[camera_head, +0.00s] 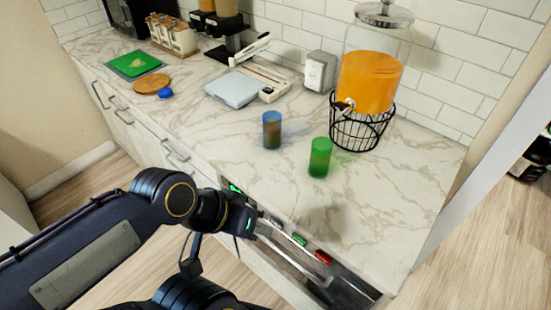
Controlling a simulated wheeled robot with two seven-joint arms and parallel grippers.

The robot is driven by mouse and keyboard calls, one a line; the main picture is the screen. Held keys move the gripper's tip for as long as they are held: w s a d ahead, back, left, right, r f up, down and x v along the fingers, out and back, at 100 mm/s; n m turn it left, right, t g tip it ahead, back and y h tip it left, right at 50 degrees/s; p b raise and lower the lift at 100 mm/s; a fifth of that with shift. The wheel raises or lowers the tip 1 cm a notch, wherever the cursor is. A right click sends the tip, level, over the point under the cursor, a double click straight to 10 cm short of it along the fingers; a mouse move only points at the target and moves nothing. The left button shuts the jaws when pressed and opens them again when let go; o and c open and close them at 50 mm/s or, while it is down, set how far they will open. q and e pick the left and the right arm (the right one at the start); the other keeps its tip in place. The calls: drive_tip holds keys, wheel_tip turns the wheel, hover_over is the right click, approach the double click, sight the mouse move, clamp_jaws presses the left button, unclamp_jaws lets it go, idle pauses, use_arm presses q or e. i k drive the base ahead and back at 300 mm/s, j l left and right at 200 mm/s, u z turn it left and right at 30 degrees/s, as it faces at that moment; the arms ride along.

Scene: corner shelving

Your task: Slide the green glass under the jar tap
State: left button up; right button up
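The green glass (320,157) stands upright on the marble counter, in front of and a little left of the drink jar. The jar (369,80) holds orange liquid and sits in a black wire stand (362,128). Its tap (345,106) is low on the jar's left front; the glass stands nearer the front edge than the tap, apart from the stand. My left gripper (322,270) is at the counter's front edge, below and in front of the green glass, not touching it. Its fingers look spread, with nothing between them. My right gripper is out of view.
A blue glass (272,130) stands left of the green one. The counter's right front is clear.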

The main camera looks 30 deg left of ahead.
sight(321, 153)
drive_tip(key=k+u, duration=0.1)
drive_tip(key=u, duration=0.55)
drive_tip(key=i+j+u, duration=0.2)
drive_tip(key=u, duration=0.15)
drive_tip(key=i+j+u, duration=0.3)
drive_tip(key=k, duration=0.1)
